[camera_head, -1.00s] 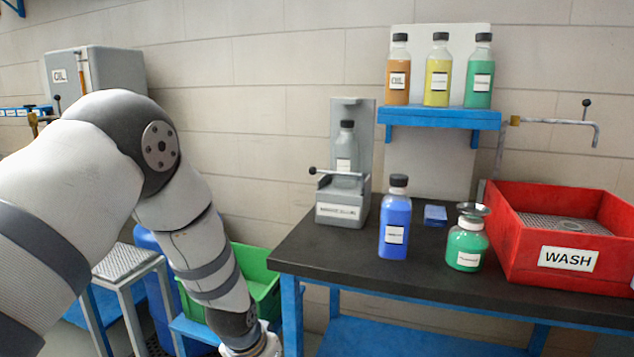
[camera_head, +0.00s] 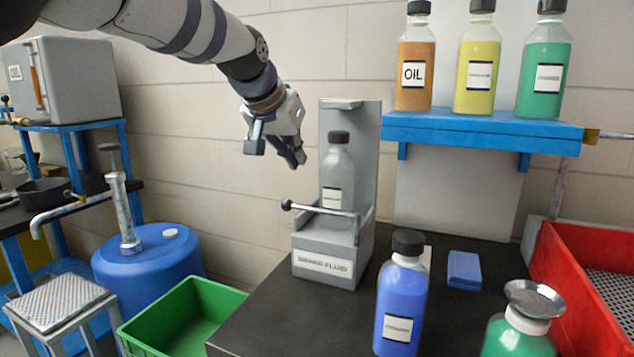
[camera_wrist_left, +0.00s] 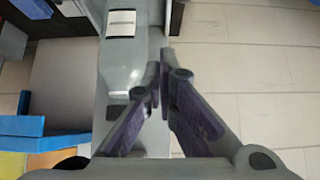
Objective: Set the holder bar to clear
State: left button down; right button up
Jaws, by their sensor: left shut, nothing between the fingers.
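The grey bottle holder (camera_head: 365,150) stands at the back left of the dark bench and holds a clear bottle with a dark cap (camera_head: 337,165). The holder bar (camera_head: 325,210) runs across the front of the bottle, nearly level, with a black knob at its left end. My left gripper (camera_head: 298,160) is shut and empty, above and left of the holder, higher than the bar and apart from it. In the left wrist view, the shut fingers (camera_wrist_left: 161,72) lie in front of what looks like the grey holder and labelled bottle. My right gripper is not in view.
A blue bottle (camera_head: 401,300) and a green jar (camera_head: 518,335) stand on the bench near a blue block (camera_head: 464,269). The red wash bin (camera_head: 560,265) is right. A blue shelf (camera_head: 480,128) bears bottles. A green crate (camera_head: 185,310) sits lower left.

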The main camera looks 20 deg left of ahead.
pick_arm(q)
jog(key=x, duration=0.3)
jog(key=b+x, duration=0.1)
jog(key=x, duration=0.2)
jog(key=b+x, duration=0.1)
jog(key=x, duration=0.3)
jog(key=shift+s+f, duration=0.3)
jog(key=shift+s, duration=0.1)
jog(key=s+p, duration=0.1)
jog(key=s, duration=0.1)
jog(key=s+r+p, duration=0.1)
jog(key=s, duration=0.1)
jog(key=shift+w+f, duration=0.1)
jog(key=shift+f, duration=0.45)
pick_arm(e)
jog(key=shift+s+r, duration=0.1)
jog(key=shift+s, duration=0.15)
